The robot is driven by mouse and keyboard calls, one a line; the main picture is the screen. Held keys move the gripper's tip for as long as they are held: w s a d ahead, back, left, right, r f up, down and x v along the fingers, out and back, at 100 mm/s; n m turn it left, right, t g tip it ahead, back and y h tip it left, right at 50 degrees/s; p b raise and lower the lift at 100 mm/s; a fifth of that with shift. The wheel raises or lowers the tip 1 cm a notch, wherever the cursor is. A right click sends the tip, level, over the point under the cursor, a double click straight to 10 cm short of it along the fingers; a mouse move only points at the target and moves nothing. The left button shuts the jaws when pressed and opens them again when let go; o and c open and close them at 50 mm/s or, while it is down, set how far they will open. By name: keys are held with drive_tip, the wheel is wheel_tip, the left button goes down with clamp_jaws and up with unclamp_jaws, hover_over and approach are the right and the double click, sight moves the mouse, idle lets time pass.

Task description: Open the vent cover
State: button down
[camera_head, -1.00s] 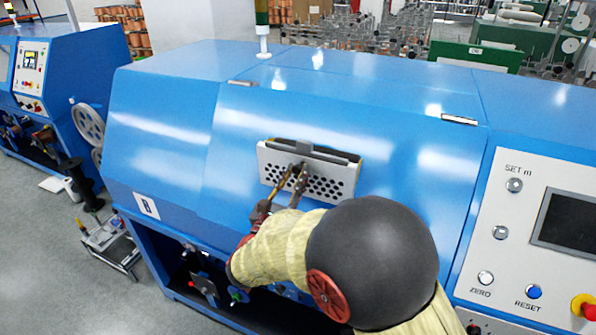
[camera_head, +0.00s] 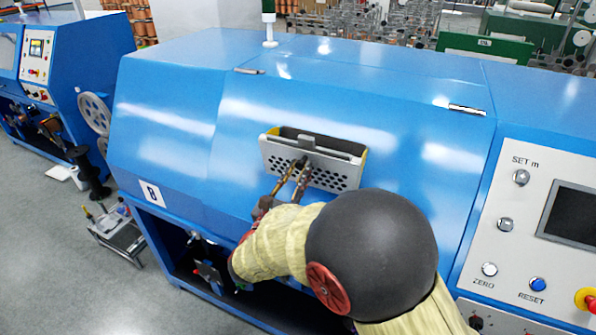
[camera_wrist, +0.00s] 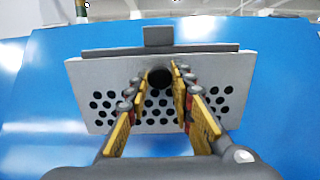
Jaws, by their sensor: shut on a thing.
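The vent cover (camera_head: 340,178) is a pale grey perforated plate on the sloped front of the blue machine. Its top edge is tilted out from the machine, and a dark opening with yellow side edges shows behind it. The cover also shows in the wrist view (camera_wrist: 90,75). My gripper (camera_head: 301,167) reaches it from below, its fingers shut on the dark round knob (camera_wrist: 160,76) at the upper middle of the cover. The fingers hide part of the plate and its holes.
A dark latch block (camera_head: 307,141) sits at the top of the opening. A control panel (camera_head: 530,225) with buttons and a screen is at the right. The blue surface around the cover is clear. A small cart (camera_head: 118,235) stands at the lower left.

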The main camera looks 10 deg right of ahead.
drive_tip(key=c, duration=2)
unclamp_jaws()
drive_tip(key=shift+d+f, duration=0.15)
drive_tip(key=shift+f, duration=0.45)
drive_tip(key=shift+o, duration=0.9)
drive_tip(key=shift+w+d, duration=0.1)
drive_tip(key=shift+w, duration=0.15)
drive_tip(key=shift+o, duration=1.4)
drive_tip(key=shift+r, duration=0.35)
drive_tip(key=shift+s, duration=0.1)
drive_tip(key=v, duration=1.2)
